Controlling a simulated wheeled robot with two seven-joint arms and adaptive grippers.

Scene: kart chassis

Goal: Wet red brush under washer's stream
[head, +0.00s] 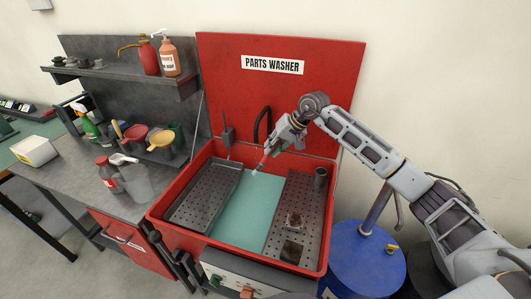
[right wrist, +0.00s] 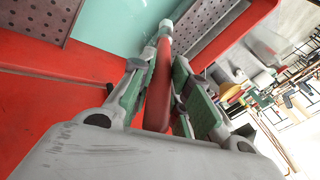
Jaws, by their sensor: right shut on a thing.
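The parts washer is an open red tub (head: 160,215) with a raised red lid (head: 215,75) lettered "PARTS WASHER". My right gripper (head: 273,146) is over the back of the tub, pointing down. It is shut on the red brush (head: 265,158), whose pale end points down toward the teal basin floor (head: 235,215). In the right wrist view the red brush (right wrist: 157,95) sits between the green finger pads. A black curved spout (head: 257,122) stands behind the gripper, at the tub's back. I cannot make out any water stream. My left gripper is not in view.
Perforated trays, left (head: 195,205) and right (head: 305,188), flank the basin floor; the right one bears small dark parts and a cup (head: 320,178). A bench (head: 70,190) with bottles stands left. A blue drum (head: 365,265) stands right.

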